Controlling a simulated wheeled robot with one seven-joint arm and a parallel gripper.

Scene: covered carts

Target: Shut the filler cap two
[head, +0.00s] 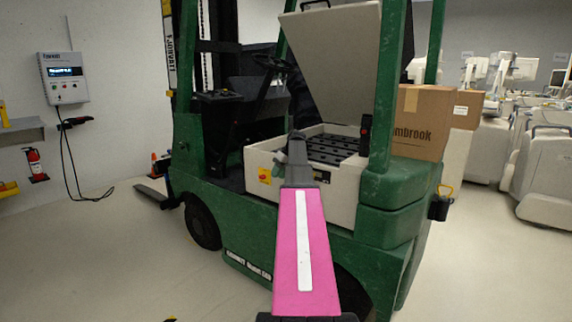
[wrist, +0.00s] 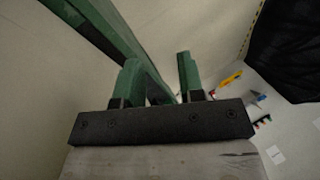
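A green forklift (head: 228,210) stands ahead in the head view with its cream battery cover (head: 338,55) raised. The open battery box below shows a dark battery top (head: 328,147) with rows of black strips. I cannot make out single filler caps or tell which is cap two. My pink arm reaches up to the box, and my gripper (head: 296,142) is over its near left edge, partly covering the battery. In the wrist view my gripper's two green fingers (wrist: 157,78) stand apart with nothing visible between them. No filler cap shows in that view.
A green post (head: 390,85) stands right of the battery box, near a cardboard box (head: 421,120). A wall charger (head: 63,78) with a hanging cable is at left. Floor (head: 130,260) is clear at left. A green bar (wrist: 100,28) crosses the wrist view.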

